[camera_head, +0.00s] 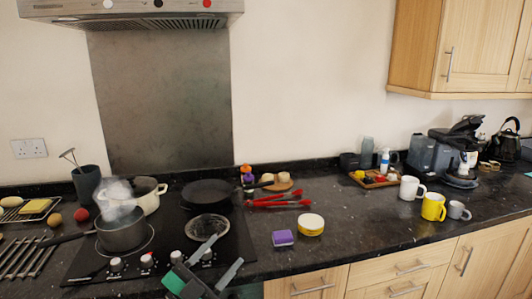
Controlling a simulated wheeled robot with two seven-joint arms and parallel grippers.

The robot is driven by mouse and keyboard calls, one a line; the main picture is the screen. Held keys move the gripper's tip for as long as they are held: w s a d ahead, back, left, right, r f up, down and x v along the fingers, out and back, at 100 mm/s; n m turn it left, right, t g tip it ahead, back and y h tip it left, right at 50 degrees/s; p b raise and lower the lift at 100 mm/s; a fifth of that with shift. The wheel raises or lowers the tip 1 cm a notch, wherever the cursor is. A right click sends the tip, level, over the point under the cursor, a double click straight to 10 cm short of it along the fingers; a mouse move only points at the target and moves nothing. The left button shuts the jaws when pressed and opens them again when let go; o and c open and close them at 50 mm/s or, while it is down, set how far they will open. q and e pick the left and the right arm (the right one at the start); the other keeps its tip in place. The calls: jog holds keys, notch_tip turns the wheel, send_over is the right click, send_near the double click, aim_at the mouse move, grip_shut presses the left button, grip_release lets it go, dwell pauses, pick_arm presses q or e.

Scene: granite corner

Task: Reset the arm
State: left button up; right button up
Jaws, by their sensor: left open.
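My left gripper (225,252) is at the bottom of the head view, in front of and over the near right part of the hob (75,272). Its two grey fingers are spread apart with nothing between them. Its body is dark with green parts and hides some of the hob's front edge. My right gripper is not in view.
A steaming saucepan (122,236), a cream pot (149,198) and a black frying pan (206,191) stand on the hob. Right of it lie a purple sponge (283,238), a yellow-edged round tin (311,224) and red tongs (280,202). Mugs (433,207) stand farther right.

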pick_arm(q)
jog(key=s+a+f+n+g+y, duration=0.1)
jog(key=s+a+f+n+y, duration=0.2)
jog(key=a+f+n+y, duration=0.45)
jog(key=s+a+f+n+g+y, duration=0.1)
jog(key=s+a+f+n+y, duration=0.3)
jog(key=f+n+y, duration=0.6)
jog(key=s+a+f+m+g+h, duration=0.1)
jog(key=s+f+g, duration=0.55)
jog(key=s, duration=0.35)
jog(key=s+a+f+m+g+h, duration=0.1)
jog(key=s+f+g, duration=0.4)
jog(key=s+f, duration=0.4)
notch_tip(320, 180, down, 28)
jog(key=s+g+p, duration=0.1)
jog(key=s, duration=0.1)
jog(key=s+a+f+g+p, duration=0.1)
jog(key=s+a+f, duration=0.2)
jog(key=s+f, duration=1.6)
jog(key=shift+a+y, duration=0.2)
jog(key=shift+y, duration=0.15)
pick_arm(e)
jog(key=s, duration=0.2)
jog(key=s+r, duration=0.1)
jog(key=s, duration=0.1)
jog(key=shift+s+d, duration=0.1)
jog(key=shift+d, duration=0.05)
